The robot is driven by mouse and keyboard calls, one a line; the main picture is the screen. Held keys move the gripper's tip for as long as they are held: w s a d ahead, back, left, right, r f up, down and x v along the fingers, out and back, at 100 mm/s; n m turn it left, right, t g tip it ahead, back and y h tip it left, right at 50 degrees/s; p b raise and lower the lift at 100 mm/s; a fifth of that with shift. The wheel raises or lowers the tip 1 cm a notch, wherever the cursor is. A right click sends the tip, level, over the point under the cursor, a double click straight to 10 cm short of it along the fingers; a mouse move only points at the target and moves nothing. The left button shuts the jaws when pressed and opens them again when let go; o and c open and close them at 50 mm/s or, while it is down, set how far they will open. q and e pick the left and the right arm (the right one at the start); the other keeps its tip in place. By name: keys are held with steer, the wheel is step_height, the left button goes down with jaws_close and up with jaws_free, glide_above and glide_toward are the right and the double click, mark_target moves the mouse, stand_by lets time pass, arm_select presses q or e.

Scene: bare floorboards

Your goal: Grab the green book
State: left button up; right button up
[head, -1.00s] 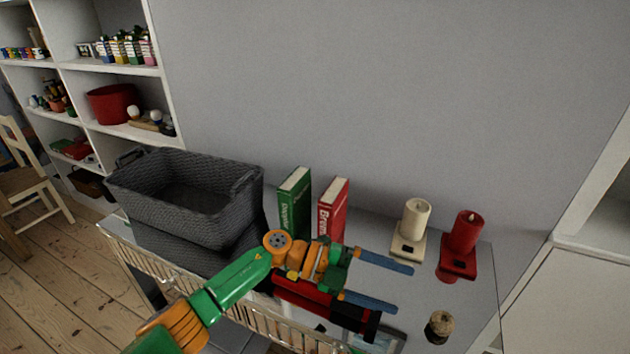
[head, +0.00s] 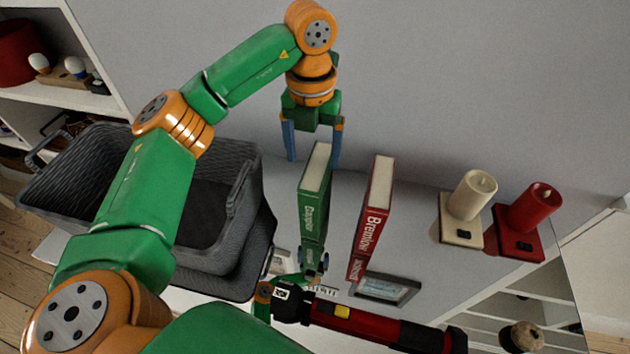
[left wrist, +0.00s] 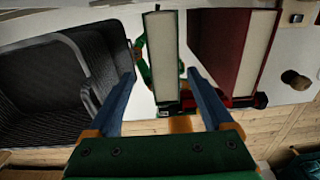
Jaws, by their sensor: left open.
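The green book (head: 314,205) stands upright on the tabletop, its pale page edge facing up. My left gripper (head: 313,160) is above the book's far top end, pointing down, with its blue fingers open. In the left wrist view, the green book (left wrist: 164,55) lies between the two open fingers (left wrist: 161,75), with a gap on each side. No contact is visible. The book's lower part is partly hidden in the wrist view. My right gripper is not in view.
A red book (head: 373,215) stands just right of the green one. A grey basket (head: 245,205) is at the left, partly behind my left arm. Cream (head: 468,205) and red (head: 530,215) candles stand right. A red and black object (head: 380,325) lies in front.

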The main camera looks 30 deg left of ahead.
arm_select(q)
steer(key=shift+w+a+f, duration=0.15)
steer(key=shift+a+f, duration=0.05)
steer(key=shift+f, duration=0.25)
steer(key=f, duration=0.4)
steer(key=d+f+p, duration=0.1)
steer(key=f, duration=0.1)
steer(key=shift+w, duration=0.15)
steer(key=shift+w+a, duration=0.1)
jaws_close()
stand_by(0.6)
